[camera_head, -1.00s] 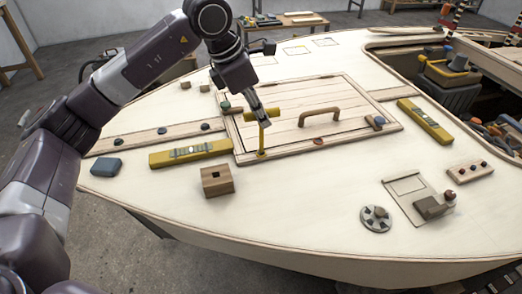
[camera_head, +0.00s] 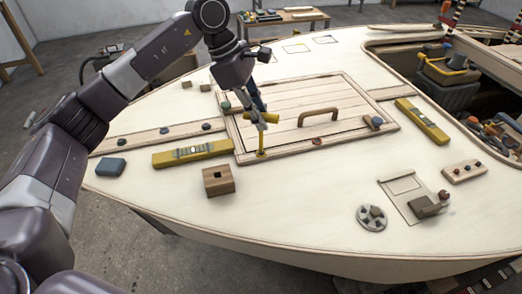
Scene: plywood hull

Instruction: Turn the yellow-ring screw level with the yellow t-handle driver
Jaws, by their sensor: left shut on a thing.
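The yellow t-handle driver (camera_head: 262,139) stands about upright at the front left corner of the hatch, its shaft tip down at the hatch frame. My left gripper (camera_head: 262,122) is shut on its crossbar from above. The yellow-ring screw is at or under the driver's tip; I cannot make out its slot or whether it sits level. A red-ring screw (camera_head: 317,141) shows on the front frame to the right. My right gripper is not in view.
The hatch has a brown handle (camera_head: 318,115). A yellow spirit level (camera_head: 193,153) and a wooden block with a hole (camera_head: 218,181) lie to the left; another yellow level (camera_head: 422,121) lies to the right. The front deck is largely clear.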

